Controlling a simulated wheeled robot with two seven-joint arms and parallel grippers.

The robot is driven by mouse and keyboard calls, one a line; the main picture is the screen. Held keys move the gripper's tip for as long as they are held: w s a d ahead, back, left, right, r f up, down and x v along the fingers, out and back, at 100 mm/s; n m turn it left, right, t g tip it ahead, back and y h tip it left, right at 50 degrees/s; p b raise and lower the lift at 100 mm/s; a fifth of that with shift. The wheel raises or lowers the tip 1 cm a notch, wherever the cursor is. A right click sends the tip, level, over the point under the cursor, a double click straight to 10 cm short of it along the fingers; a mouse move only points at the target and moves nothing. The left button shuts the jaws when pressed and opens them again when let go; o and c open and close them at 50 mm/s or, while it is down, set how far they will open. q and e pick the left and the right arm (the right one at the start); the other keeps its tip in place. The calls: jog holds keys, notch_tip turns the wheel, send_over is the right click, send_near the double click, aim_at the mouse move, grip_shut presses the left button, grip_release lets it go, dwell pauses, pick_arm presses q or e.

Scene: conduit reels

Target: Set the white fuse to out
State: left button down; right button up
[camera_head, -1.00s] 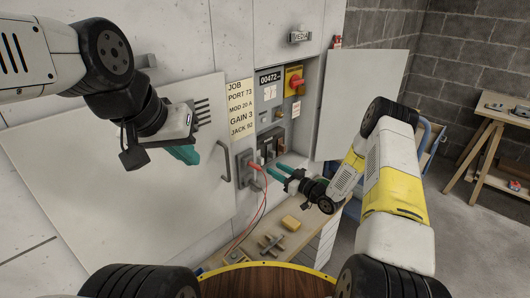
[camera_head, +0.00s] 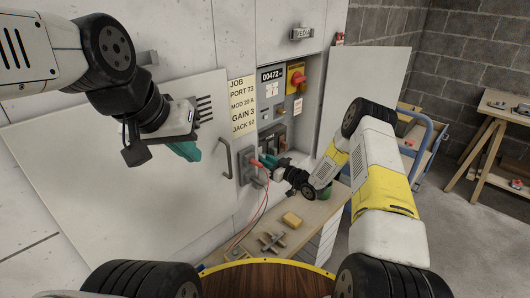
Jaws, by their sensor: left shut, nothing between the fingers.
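I cannot make out a white fuse in the head view; the parts in the recess are too small. A dark fuse-like block (camera_head: 272,138) sits low in the grey recessed panel, partly behind my right gripper. My left gripper (camera_head: 187,151) is shut and empty, well left of the panel in front of the open white door.
A yellow note (camera_head: 242,105) is left of the panel. A red knob on yellow (camera_head: 297,78) is at its upper right. Red and dark leads hang below the grey box. A bench below holds a yellow block (camera_head: 292,220) and a grey cross-shaped part (camera_head: 271,243). Open doors flank the recess.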

grip_shut()
dwell(1.1)
jog(key=shift+v, duration=1.15)
jog(key=o, duration=0.5)
grip_release()
jog(key=shift+v, duration=3.95)
